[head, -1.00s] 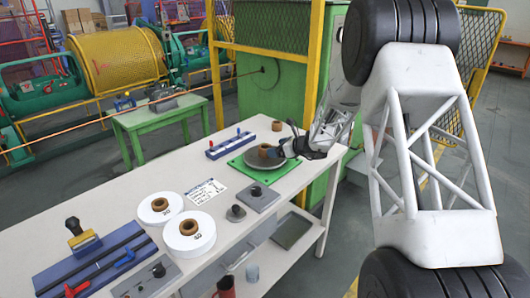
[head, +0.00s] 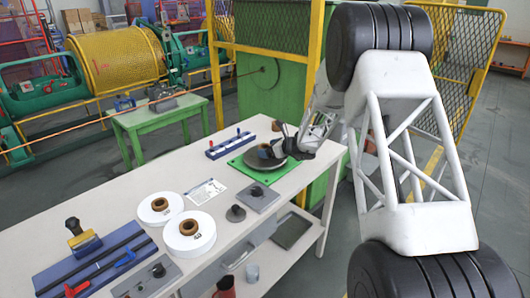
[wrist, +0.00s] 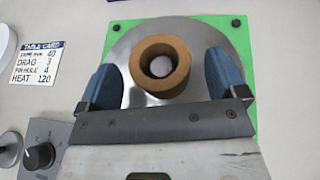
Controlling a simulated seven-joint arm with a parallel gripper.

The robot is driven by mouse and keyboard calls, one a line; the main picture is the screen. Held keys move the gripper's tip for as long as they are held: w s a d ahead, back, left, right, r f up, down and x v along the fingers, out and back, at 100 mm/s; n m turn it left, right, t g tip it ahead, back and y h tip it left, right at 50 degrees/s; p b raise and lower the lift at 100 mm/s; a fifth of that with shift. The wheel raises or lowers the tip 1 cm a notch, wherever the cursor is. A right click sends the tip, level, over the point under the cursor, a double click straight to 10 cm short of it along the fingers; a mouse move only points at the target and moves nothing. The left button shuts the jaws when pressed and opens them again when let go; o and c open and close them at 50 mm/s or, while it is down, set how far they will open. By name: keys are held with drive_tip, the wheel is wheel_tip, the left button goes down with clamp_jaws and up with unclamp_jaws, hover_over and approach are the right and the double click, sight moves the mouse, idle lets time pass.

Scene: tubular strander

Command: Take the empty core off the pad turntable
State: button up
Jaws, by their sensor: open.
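The empty core (head: 264,148), a short brown ring, stands upright on the grey disc of the pad turntable (head: 257,164) at the far end of the bench. In the wrist view, the core (wrist: 160,44) is close ahead with its hole facing the camera, on the turntable disc (wrist: 124,62). My gripper (wrist: 163,78) is open, with one blue finger on each side of the core and a gap visible on both sides. In the head view, my gripper (head: 279,147) is at the core and partly covers it.
A green mat (head: 239,163) lies under the turntable. A grey knob box (head: 258,199), a white table card (head: 206,192) and two white rolls (head: 188,233) with brown cores are nearer. A blue rack (head: 230,145) stands behind. A loose brown ring (head: 277,125) sits at the far edge.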

drive_tip(key=shift+x, duration=1)
drive_tip(key=c, duration=1)
drive_tip(key=shift+r, duration=0.1)
drive_tip(key=shift+r, duration=1.7)
drive_tip(key=s, duration=0.5)
drive_tip(key=s+d+r, duration=0.1)
drive_tip(key=s, duration=0.4)
drive_tip(key=s+d, duration=0.1)
drive_tip(key=s, duration=0.5)
drive_tip(key=shift+d+r, duration=0.1)
drive_tip(key=shift+r, duration=0.1)
